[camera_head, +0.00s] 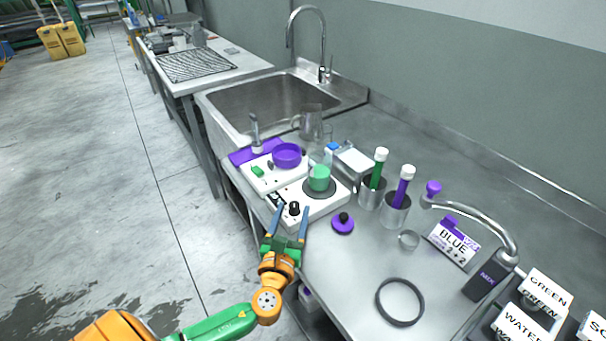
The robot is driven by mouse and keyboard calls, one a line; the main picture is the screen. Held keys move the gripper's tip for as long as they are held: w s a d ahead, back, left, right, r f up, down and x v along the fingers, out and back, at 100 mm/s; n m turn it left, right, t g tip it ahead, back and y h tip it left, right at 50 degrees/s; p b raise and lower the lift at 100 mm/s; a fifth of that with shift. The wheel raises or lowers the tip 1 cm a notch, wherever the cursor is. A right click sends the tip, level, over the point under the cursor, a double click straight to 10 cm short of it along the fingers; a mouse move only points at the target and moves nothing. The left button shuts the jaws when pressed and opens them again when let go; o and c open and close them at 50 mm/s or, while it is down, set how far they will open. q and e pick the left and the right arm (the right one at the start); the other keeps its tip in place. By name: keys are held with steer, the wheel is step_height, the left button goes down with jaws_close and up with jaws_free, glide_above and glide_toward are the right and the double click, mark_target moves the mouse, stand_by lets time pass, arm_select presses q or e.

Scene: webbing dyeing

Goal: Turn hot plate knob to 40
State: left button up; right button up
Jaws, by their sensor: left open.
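The white hot plate (334,202) stands near the front edge of the steel counter, with a small green cup (319,178) on its dark round heating disc. Its black knob (293,208) is on the front side, facing my arm. My left gripper (290,208) has blue fingers spread open, and the knob shows between the fingertips. I cannot tell whether either finger touches it. The dial numbers are too small to read. My right gripper is not in view.
A second white device (270,179) with a purple dish (286,154) stands just behind. A purple lid (343,223) with a black handle lies right of the gripper. Metal cups (396,212) hold capped tubes further right. A black ring (400,302) lies on the near counter.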

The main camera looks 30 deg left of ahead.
mark_target(295, 201)
arm_select(q)
steer(key=w, duration=0.1)
steer(key=w+r, duration=0.1)
steer(key=w+a, duration=0.1)
steer(key=shift+r, duration=0.3)
steer(key=shift+w+a+f, duration=0.15)
steer(key=shift+w+a, duration=0.1)
steer(key=shift+w, duration=0.25)
steer(key=shift+w+a+f, duration=0.15)
steer(key=shift+w+a, duration=0.1)
steer(key=shift+w, duration=0.2)
steer(key=shift+w+a+f, duration=0.1)
steer(key=shift+w+f, duration=0.05)
steer(key=shift+w, duration=0.05)
steer(key=shift+s+r, duration=0.2)
steer(key=shift+s, duration=0.05)
steer(key=c, duration=0.6)
jaws_close()
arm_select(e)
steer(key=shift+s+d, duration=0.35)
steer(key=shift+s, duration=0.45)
